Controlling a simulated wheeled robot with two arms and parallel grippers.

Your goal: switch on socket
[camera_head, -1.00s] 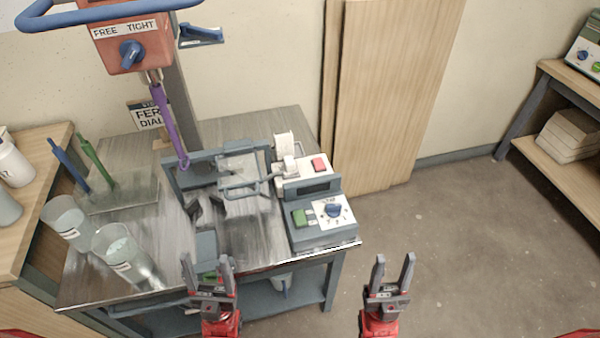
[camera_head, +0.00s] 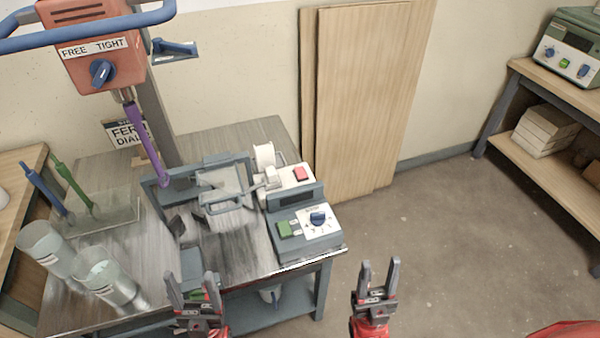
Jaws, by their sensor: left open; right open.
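The socket is a white box (camera_head: 288,183) with a red rocker switch (camera_head: 301,173) on its right side, at the back right of the metal-topped table. A pale plug-like piece (camera_head: 271,177) sits at its left; I cannot tell how far it is pushed in or whether the switch is on. My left gripper (camera_head: 191,285) is open and empty at the table's front edge, below and left of the socket. My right gripper (camera_head: 380,270) is open and empty in front of the floor, right of the table. Neither touches the socket.
A grey control box (camera_head: 313,242) with a green button and blue knob stands just in front of the socket. A mixer head (camera_head: 90,45) with a purple shaft (camera_head: 148,145) hangs at the left. Two clear buckets (camera_head: 105,280) stand at front left. Floor to the right is clear.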

